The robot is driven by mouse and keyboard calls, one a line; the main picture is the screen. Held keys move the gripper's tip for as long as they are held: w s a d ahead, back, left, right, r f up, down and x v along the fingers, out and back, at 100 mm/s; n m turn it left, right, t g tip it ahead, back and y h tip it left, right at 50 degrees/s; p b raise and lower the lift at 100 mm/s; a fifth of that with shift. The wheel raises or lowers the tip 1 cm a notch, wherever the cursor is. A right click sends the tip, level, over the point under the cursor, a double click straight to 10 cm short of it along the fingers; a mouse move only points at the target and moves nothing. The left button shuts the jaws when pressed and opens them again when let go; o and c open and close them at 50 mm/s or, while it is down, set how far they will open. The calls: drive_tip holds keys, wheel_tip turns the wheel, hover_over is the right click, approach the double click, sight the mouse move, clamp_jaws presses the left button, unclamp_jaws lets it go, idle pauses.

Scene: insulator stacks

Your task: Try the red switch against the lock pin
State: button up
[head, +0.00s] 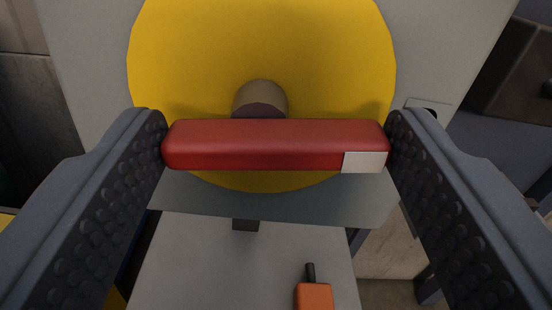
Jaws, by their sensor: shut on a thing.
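The red switch (255,144) is a horizontal red bar with a pale square patch near its right end. My gripper (276,140) is shut on the red switch, with one dark studded finger against each end. Behind the bar is a round yellow plate (185,65) on a grey panel (85,50). A short brownish cylinder (261,97) stands out from the yellow plate just above the bar, and the bar hides its lower part. An orange piece with a dark pin (314,290) lies at the bottom; I cannot tell if this is the lock pin.
A grey surface (220,265) lies below the panel, with a small dark block (245,225) at the panel's foot. A small fitting with a dark hole (428,108) is at the panel's right edge. A dark brown box shape (515,75) is at the upper right.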

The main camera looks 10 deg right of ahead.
drive_tip(key=o, duration=1)
drive_tip(key=shift+s, duration=0.1)
drive_tip(key=shift+s+b, duration=0.45)
drive_tip(key=shift+s, duration=6.35)
drive_tip(key=shift+f, duration=0.1)
